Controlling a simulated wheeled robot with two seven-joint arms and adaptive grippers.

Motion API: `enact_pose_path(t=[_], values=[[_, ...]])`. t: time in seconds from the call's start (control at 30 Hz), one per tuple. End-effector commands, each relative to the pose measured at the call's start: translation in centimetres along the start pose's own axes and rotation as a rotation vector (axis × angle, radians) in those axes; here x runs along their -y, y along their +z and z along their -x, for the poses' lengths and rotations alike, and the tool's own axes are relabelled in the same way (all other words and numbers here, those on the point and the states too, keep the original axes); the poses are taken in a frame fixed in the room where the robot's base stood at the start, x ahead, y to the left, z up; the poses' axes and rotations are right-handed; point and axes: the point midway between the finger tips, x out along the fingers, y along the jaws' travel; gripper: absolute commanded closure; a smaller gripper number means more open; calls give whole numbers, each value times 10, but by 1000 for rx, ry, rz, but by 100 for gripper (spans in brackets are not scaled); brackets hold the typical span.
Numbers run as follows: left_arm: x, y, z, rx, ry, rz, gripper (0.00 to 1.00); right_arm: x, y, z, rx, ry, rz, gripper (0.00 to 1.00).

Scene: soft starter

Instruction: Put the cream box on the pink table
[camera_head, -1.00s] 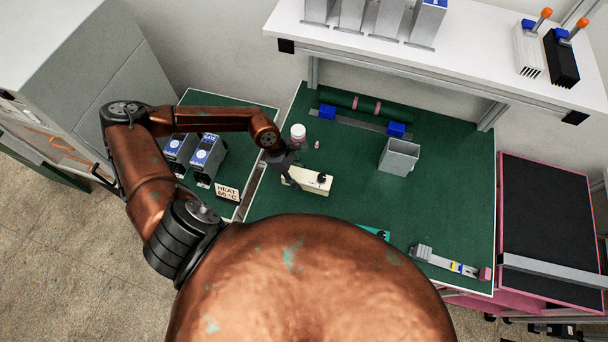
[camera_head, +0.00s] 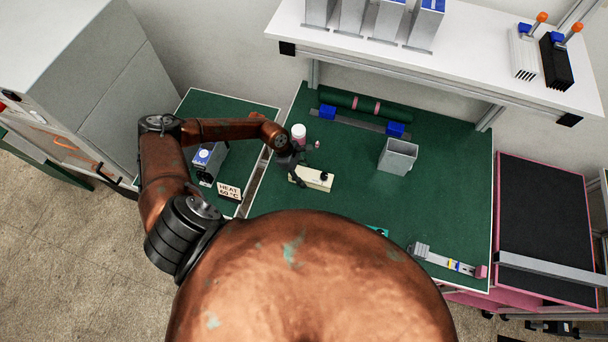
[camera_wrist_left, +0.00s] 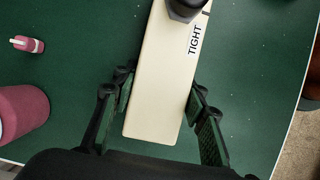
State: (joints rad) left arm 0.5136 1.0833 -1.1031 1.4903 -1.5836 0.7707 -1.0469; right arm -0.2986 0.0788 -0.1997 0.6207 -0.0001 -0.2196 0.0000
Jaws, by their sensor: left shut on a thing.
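The cream box (camera_head: 315,178) lies on the green work table, with a dark knob on top. In the left wrist view the cream box (camera_wrist_left: 160,85) is long and pale, marked "TIGHT", with its near end between the fingers. My left gripper (camera_head: 298,178) is shut on the left end of the box, which looks to be at table level. Its fingers (camera_wrist_left: 160,118) stand on both sides of the box in the wrist view. The pink table (camera_head: 545,205) stands at the far right, with a dark top and pink edges. My right gripper is not in view.
A grey open bin (camera_head: 398,156) stands right of the box. A pink-and-white jar (camera_head: 298,133) stands close behind the gripper. A grey bar (camera_head: 550,268) crosses the pink table's front. A white shelf (camera_head: 450,62) overhangs the back. The green table (camera_head: 440,200) is clear in the middle right.

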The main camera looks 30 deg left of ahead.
Motion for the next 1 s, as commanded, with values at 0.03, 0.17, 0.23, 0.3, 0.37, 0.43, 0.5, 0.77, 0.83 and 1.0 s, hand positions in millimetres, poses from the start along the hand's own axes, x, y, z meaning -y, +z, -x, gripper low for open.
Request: enact_pose_path(t=[0.03,0.17,0.23,0.3,0.37,0.43,0.5,0.77,0.83,1.0], values=[[0,0,0,1,1,0,91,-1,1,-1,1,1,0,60],[0,0,-1,0,0,0,54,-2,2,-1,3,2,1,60],[0,0,-1,0,0,0,49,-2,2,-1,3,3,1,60],[0,0,-1,0,0,0,44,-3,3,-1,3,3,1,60],[0,0,-1,0,0,0,43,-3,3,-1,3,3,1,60],[0,0,-1,0,0,0,43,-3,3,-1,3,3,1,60],[0,0,-1,0,0,0,43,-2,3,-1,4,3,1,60],[-1,-1,12,-1,3,0,43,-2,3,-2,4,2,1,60],[-1,-2,24,-2,3,-1,43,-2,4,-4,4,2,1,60],[0,-2,60,-3,2,-2,43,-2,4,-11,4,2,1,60]])
